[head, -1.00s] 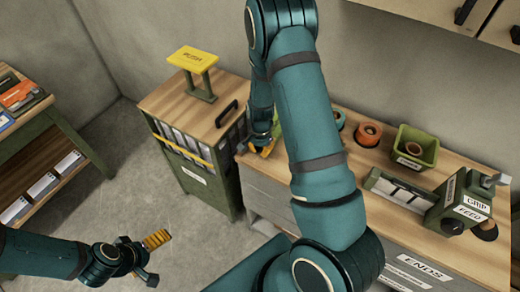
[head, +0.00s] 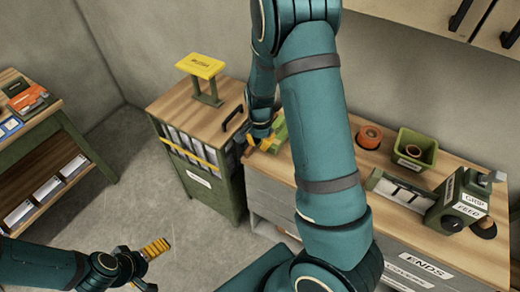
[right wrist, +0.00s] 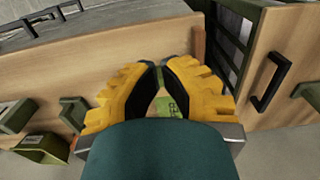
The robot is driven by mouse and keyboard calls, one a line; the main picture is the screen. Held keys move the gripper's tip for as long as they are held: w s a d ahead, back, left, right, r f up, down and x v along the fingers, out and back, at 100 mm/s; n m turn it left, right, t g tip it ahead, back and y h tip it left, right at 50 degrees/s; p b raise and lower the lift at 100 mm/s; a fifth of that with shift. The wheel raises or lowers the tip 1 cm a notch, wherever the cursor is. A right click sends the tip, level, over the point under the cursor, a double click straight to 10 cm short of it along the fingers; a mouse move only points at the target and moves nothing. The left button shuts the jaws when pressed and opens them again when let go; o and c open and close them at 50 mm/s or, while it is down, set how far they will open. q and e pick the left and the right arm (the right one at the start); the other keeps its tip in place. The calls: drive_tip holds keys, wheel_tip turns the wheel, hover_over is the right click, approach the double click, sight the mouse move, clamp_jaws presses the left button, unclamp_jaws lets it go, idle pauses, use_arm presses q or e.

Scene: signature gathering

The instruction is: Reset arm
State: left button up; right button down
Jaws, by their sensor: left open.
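My left gripper (head: 150,262) is at the lower left of the head view, open, over the floor with nothing seen between its fingers. My right gripper (head: 250,146) is low over the left end of the wooden counter, partly hidden by my arm. In the right wrist view its yellow fingers (right wrist: 162,75) come close together at the tips. A green thing with lettering (right wrist: 172,107) shows between them; I cannot tell whether they touch it. A green thing (head: 279,132) also shows beside this gripper in the head view.
The counter holds an orange roll (head: 369,136), a green bin (head: 414,150) and a green feed device (head: 462,200). A shelf unit (head: 50,145) stands at far left; floor between is clear.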

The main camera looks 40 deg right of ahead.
drive_tip(key=shift+r, duration=0.45)
drive_tip(key=s+a+f+n+t+y+b, duration=0.1)
drive_tip(key=s+a+f+n+y+b, duration=0.1)
drive_tip(key=s+a+f+n, duration=0.3)
drive_tip(key=s+a+f+n+t+y+b, duration=0.1)
drive_tip(key=s+a+f+n+b, duration=0.4)
drive_tip(key=a+f, duration=0.8)
drive_tip(key=a+n+y, duration=0.1)
drive_tip(key=a, duration=0.4)
drive_tip(key=shift+s+a+n+b, duration=0.2)
drive_tip(key=shift+a+n+b, duration=0.1)
drive_tip(key=shift+n, duration=0.1)
